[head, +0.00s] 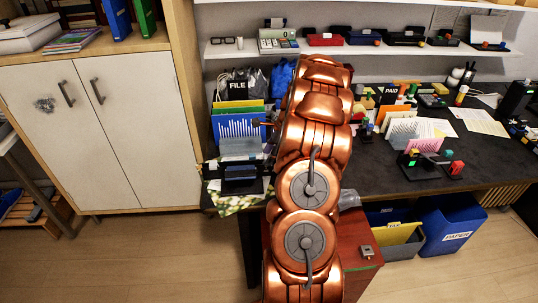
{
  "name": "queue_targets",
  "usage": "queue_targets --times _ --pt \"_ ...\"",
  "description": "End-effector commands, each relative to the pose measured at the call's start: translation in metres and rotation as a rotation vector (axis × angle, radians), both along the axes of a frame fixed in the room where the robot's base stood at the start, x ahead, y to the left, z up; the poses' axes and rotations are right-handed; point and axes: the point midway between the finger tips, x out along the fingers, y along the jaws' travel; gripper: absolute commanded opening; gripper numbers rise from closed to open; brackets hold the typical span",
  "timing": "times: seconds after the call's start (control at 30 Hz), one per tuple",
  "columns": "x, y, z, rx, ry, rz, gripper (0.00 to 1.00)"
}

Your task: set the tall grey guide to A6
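I cannot make out for sure which part is the tall grey guide, and no A6 marking is readable. A black device with a grey upright plate (240,147) stands at the left front of the desk, just left of my arm. Another black device with a grey lever (428,158) and red and green blocks stands on the right of the desk. Several punch-like devices, one of them red (325,40), sit on the wall shelf. My copper arm rises through the middle of the view and hides part of the desk. My gripper does not show.
The dark desk (385,178) has some bare room right of my arm, with paper stacks and blocks behind. A blue file holder (236,127) stands at left. A cabinet (120,125) is further left. A blue paper bin (450,225) and a red-brown drawer unit (358,240) stand below.

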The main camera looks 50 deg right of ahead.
Motion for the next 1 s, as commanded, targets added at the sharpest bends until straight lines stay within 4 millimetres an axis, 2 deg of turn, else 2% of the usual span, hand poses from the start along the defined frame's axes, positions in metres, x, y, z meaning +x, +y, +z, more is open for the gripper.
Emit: queue_targets --times 0.23,0.37,0.8,1.0 --pt "0.0 0.0 0.001 0.0 0.0 0.001 0.56" --pt "-0.001 -0.003 0.008 -0.001 -0.002 0.0 0.56" --pt "-0.021 -0.026 0.079 -0.004 -0.001 -0.002 0.56" --pt "-0.028 -0.033 0.103 -0.003 -0.002 -0.001 0.56"
